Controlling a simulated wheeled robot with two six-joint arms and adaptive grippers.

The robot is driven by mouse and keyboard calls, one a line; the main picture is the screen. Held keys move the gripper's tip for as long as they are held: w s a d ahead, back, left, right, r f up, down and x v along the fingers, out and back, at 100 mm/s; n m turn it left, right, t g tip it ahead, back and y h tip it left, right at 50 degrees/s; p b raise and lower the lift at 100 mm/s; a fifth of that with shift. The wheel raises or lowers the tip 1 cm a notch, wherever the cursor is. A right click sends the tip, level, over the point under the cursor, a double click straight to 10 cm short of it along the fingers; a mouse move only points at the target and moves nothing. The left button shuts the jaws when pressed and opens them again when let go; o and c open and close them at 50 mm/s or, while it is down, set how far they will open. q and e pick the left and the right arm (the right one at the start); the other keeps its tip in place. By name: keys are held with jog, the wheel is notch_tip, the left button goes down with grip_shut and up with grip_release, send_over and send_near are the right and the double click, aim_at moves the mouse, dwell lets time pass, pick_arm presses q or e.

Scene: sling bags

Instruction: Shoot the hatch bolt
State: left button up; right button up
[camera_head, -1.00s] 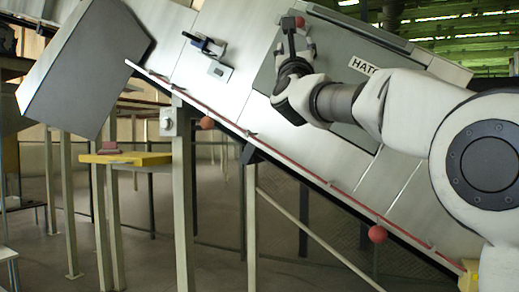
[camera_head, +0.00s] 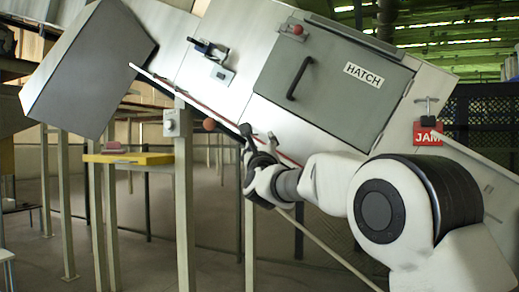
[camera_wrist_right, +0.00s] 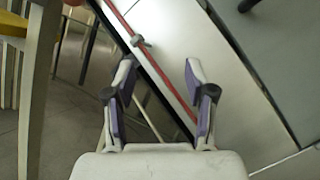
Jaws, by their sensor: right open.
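The grey hatch panel (camera_head: 335,85), with a black bar handle (camera_head: 299,78) and a HATCH label, lies flush in the sloping metal chute. A small bolt with a red knob (camera_head: 297,29) sits at the panel's upper left edge. I cannot tell how far its rod reaches. My right gripper (camera_head: 258,140) is below the panel, by the chute's lower edge, well apart from the bolt. In the right wrist view its two fingers (camera_wrist_right: 160,80) are spread and empty, over the red cord. My left gripper is out of view.
A red cord with a ball (camera_head: 208,125) runs along the chute's lower edge. A bracket with a dark lever (camera_head: 210,50) is left of the hatch. A red JAM sign (camera_head: 428,134) is at the right. A yellow shelf (camera_head: 128,158) stands lower left.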

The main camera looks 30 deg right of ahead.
jog(key=shift+s+a+f, duration=0.15)
jog(key=shift+a+f, duration=0.1)
jog(key=shift+d+f, duration=0.15)
